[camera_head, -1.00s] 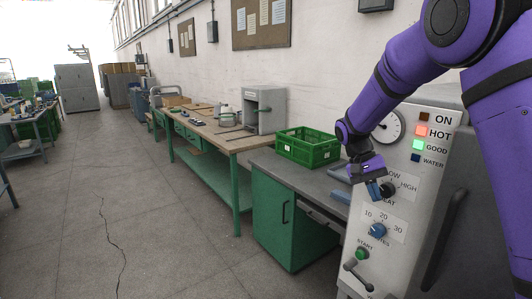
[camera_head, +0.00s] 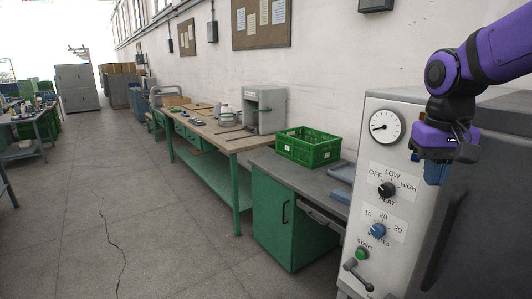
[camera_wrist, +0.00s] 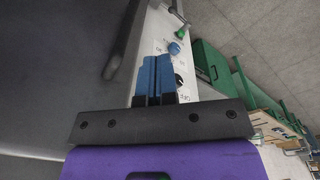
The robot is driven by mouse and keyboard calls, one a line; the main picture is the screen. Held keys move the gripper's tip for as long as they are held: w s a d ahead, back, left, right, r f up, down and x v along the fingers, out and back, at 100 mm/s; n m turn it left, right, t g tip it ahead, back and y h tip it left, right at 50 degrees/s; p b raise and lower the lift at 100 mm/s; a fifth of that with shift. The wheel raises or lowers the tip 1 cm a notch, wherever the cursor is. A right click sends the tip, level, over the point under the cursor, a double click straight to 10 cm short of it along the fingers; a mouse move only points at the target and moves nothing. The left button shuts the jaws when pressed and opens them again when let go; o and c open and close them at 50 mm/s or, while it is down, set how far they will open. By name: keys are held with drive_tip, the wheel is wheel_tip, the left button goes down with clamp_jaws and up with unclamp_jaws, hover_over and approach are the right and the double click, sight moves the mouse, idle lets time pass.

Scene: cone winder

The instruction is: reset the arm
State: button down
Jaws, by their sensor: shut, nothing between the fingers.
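My gripper (camera_head: 434,172) hangs at the upper right of the machine's light front panel, fingers pointing down. Its blue fingers are shut together with nothing between them, as the wrist view (camera_wrist: 156,78) also shows. The gripper is apart from the black heat knob (camera_head: 387,190) and the blue minutes knob (camera_head: 377,231), which are below and left of it.
The grey machine (camera_head: 350,240) carries a gauge (camera_head: 386,127), a green start button (camera_head: 361,253) and a crank handle (camera_head: 357,275). A green crate (camera_head: 308,155) stands on the bench to its left. The floor (camera_head: 150,210) at left is clear.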

drive_tip(key=s+n+t, duration=0.1)
drive_tip(key=s+t, duration=0.3)
drive_tip(key=s, duration=1)
drive_tip(key=shift+s+a+r+n+t+y, duration=0.3)
drive_tip(key=shift+s+r+n, duration=0.1)
drive_tip(key=shift+r, duration=0.05)
